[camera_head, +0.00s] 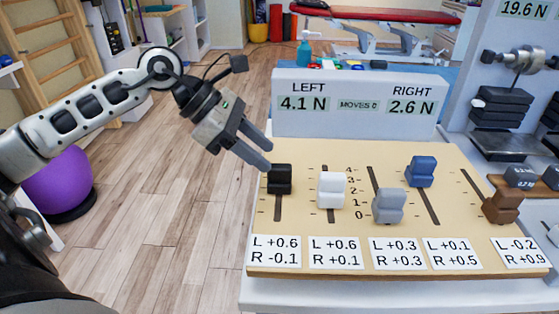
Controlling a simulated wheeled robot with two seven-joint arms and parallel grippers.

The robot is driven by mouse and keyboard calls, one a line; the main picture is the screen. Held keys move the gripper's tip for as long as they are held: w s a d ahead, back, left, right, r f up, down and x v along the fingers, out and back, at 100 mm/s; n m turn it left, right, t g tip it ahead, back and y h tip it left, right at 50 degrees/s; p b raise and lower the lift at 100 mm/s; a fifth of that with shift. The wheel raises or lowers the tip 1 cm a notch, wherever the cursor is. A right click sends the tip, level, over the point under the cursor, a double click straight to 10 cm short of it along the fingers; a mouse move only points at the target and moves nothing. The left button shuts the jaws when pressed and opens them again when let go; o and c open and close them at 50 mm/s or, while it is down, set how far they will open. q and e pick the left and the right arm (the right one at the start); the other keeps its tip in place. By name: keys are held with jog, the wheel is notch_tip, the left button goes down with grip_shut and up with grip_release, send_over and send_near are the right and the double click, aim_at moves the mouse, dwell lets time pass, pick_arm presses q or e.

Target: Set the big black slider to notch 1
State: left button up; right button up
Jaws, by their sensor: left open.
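The black slider (280,179) is a dark block in the leftmost slot of the tan board (350,151). It sits toward the far end of its slot, with bare slot on the near side. Its exact notch cannot be read, as the printed digits 4 to 0 stand farther right, beside another slot. My left gripper (269,158) is open and empty, coming in from the upper left. Its two fingertips are just above and left of the black slider, with no clear contact. My right gripper is not in view.
A white slider (331,190), grey slider (388,206), blue slider (421,171) and brown slider (501,207) share the board. The display panel (354,124) behind reads LEFT 4.1 N, RIGHT 2.6 N, MOVES 0. Weights (503,110) stand at right. Open floor lies left.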

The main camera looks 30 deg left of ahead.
aim_at(278, 167)
pick_arm(q)
jog(key=shift+p+x, duration=0.35)
jog(key=shift+x, duration=2.25)
grip_shut()
jog(key=shift+s+d, duration=0.1)
jog(key=shift+s, duration=0.05)
jog(key=s, duration=0.1)
jog(key=s+d+b, duration=0.1)
jog(key=shift+s+d, duration=0.25)
jog(key=shift+s, duration=0.05)
jog(key=shift+w, duration=0.1)
grip_release()
jog(key=shift+a, duration=0.1)
